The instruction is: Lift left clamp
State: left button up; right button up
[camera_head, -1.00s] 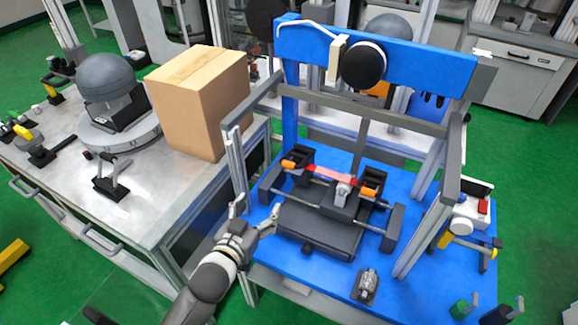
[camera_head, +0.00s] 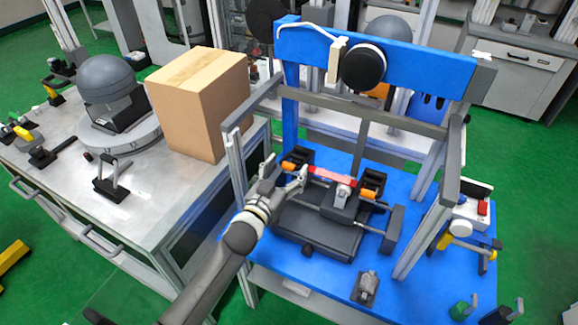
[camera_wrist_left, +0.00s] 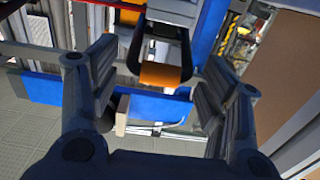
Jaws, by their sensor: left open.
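The left clamp (camera_head: 300,156) is a black block with an orange-tipped lever, on the left of the test fixture on the blue platform. My left gripper (camera_head: 286,172) is open at this clamp, with its fingers on either side of the orange tip. In the left wrist view, the orange tip (camera_wrist_left: 164,76) appears between the open fingers (camera_wrist_left: 150,88), with a gap on each side. The gripper partly hides the clamp in the head view. My right gripper is not in view.
A red specimen (camera_head: 333,176) lies between the left clamp and the matching right clamp (camera_head: 370,191). Grey frame posts (camera_head: 235,160) stand close left of my gripper. A black impactor (camera_head: 363,67) hangs above. A cardboard box (camera_head: 190,110) sits on the left bench.

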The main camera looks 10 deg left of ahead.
pick_arm(q)
jog(key=shift+x, duration=0.8)
jog(key=shift+r, duration=0.1)
jog(key=c, duration=1.2)
